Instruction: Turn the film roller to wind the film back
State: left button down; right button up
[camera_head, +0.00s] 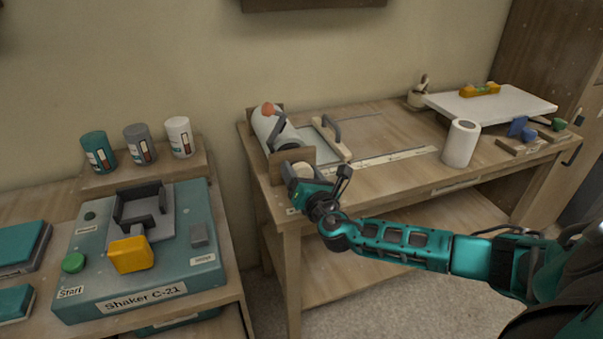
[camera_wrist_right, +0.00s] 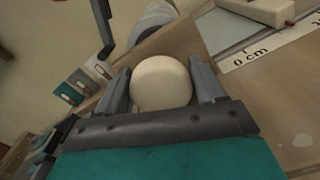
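The film roller (camera_head: 269,128) is a whitish cylinder lying across wooden end blocks at the left end of the right-hand bench. An orange-red cap shows at its far end. Its round cream knob (camera_wrist_right: 161,82) faces the near side and also shows in the head view (camera_head: 302,170). My right gripper (camera_wrist_right: 161,75) has one finger on each side of the knob, close against it, and appears shut on it. In the head view the same gripper (camera_head: 312,182) partly hides the knob. My left gripper is not in view.
A framed screen with a dark handle (camera_head: 332,130) lies beside the roller, behind a centimetre scale (camera_head: 385,159). A white roll (camera_head: 461,143) stands farther right, near a white board (camera_head: 500,106). The shaker (camera_head: 140,250) occupies the left table.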

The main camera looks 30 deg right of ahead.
jog(key=c, duration=0.5)
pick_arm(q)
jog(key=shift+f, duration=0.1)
pick_arm(e)
jog(key=shift+c, duration=0.2)
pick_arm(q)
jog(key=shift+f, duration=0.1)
pick_arm(e)
jog(key=shift+f, duration=0.1)
